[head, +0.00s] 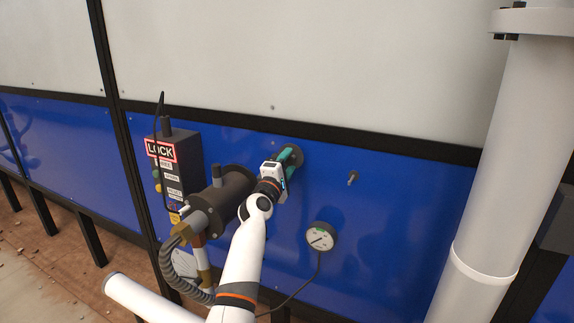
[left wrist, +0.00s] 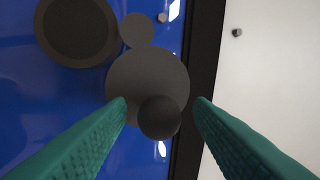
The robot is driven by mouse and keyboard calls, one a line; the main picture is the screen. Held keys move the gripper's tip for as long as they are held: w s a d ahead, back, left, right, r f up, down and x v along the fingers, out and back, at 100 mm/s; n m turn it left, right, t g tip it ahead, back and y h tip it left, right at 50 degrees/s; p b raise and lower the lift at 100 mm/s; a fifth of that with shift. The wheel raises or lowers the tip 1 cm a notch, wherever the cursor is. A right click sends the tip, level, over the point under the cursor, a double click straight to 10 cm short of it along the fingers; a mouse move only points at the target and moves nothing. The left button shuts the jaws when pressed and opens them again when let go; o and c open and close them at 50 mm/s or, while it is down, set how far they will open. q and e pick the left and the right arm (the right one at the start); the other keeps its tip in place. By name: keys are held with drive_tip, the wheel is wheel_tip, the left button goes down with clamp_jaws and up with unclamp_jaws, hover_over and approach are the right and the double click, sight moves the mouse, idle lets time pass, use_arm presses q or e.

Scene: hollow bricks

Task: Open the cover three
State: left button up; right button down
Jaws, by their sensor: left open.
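A small dark round cover (head: 298,160) sits on the blue wall panel, partly hidden behind my left gripper (head: 290,154). In the left wrist view the dark cover (left wrist: 140,78) shows as a disc with a round knob (left wrist: 160,118) standing out from it and a smaller dark disc (left wrist: 137,30) beside it. My left gripper (left wrist: 160,104) is open, with its green fingers on either side of the knob and apart from it. I cannot read any number on the cover. My right gripper is not in view.
A large dark cylinder (head: 234,186) with a hose juts out left of my gripper; its round end (left wrist: 75,28) shows in the left wrist view. A LOCK box (head: 180,165) is further left. A gauge (head: 321,237) and a thick white pipe (head: 508,150) are to the right.

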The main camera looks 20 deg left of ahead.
use_arm(q)
drive_tip(key=shift+s, duration=0.1)
drive_tip(key=s+f+b, duration=0.2)
drive_tip(key=s, duration=0.9)
drive_tip(key=shift+s+f, duration=0.15)
drive_tip(key=shift+s, duration=0.15)
drive_tip(key=shift+d, duration=0.1)
